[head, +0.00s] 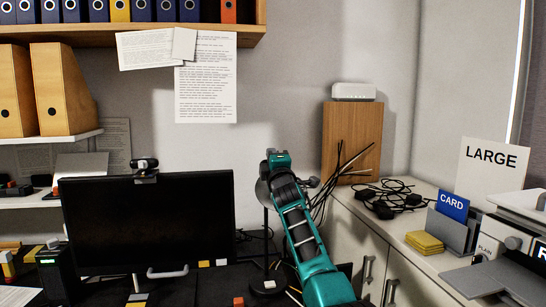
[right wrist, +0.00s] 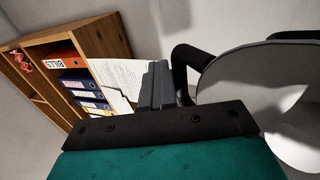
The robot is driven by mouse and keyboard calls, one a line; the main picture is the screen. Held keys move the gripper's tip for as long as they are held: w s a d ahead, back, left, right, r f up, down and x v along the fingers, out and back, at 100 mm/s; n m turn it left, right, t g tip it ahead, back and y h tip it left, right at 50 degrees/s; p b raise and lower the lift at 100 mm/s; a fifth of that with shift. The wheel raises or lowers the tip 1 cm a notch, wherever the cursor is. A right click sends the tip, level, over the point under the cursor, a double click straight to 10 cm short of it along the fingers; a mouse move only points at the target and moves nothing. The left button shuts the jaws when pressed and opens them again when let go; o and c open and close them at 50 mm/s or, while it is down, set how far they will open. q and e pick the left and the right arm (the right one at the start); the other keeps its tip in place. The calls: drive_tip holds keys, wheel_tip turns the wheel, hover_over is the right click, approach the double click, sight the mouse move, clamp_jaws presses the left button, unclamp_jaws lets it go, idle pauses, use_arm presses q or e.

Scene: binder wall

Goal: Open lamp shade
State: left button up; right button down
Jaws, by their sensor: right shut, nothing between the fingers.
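The desk lamp has a thin dark pole (head: 267,232) and a round dark base (head: 266,286) on the desk. Its dark shade (head: 262,190) is largely hidden behind my right arm in the head view. In the right wrist view the shade (right wrist: 255,77) is large at the right, with a pale face, a dark rim and a dark bent arm (right wrist: 186,62). My right gripper (right wrist: 158,82) is shut and empty, just left of the bent arm. I cannot tell whether they touch. In the head view its fingers are hidden. My left gripper is not in view.
A black monitor (head: 150,220) stands left of the lamp. A wooden box (head: 352,140) with a white router (head: 354,91) and tangled black cables (head: 385,200) are on the right cabinet. A binder shelf (head: 180,34) hangs above. The wall is close behind the lamp.

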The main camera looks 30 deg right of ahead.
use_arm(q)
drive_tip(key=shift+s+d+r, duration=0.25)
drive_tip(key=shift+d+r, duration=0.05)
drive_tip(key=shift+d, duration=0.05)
use_arm(e)
drive_tip(key=shift+w+d+f, duration=0.15)
drive_tip(key=shift+w+f, duration=0.05)
drive_tip(key=shift+w, duration=0.3)
idle(0.6)
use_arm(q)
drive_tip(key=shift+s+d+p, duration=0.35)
use_arm(e)
drive_tip(key=shift+w+d+g, duration=0.15)
drive_tip(key=shift+w+g, duration=0.15)
drive_tip(key=shift+g, duration=0.3)
